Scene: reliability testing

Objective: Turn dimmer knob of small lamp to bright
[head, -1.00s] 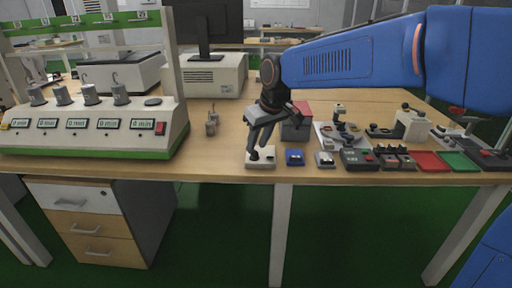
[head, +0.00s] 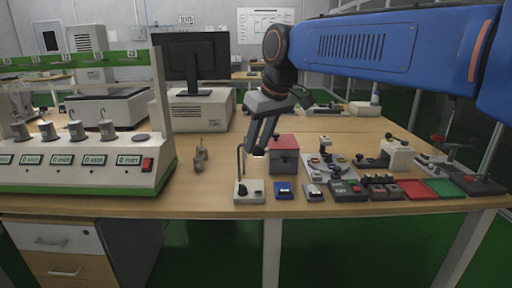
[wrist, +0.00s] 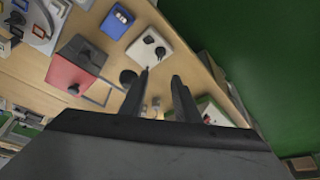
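The small lamp has a white base (head: 242,197) with a dark dimmer knob (head: 257,194), at the table's front edge in the head view. Its thin dark post (head: 239,163) rises from the base's left side. The lamp's top is partly hidden by my gripper, and a pale glow shows under the fingers. My gripper (head: 257,149) is above the base, clear of the knob. In the wrist view, my gripper's fingers (wrist: 162,75) are apart with nothing between them. The white base (wrist: 142,53) and knob (wrist: 159,51) lie just beyond the fingertips there.
A blue switch block (head: 284,190) and several other small control devices stand in a row to the right. A red-and-grey box (head: 284,157) stands close behind. Bare table lies between.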

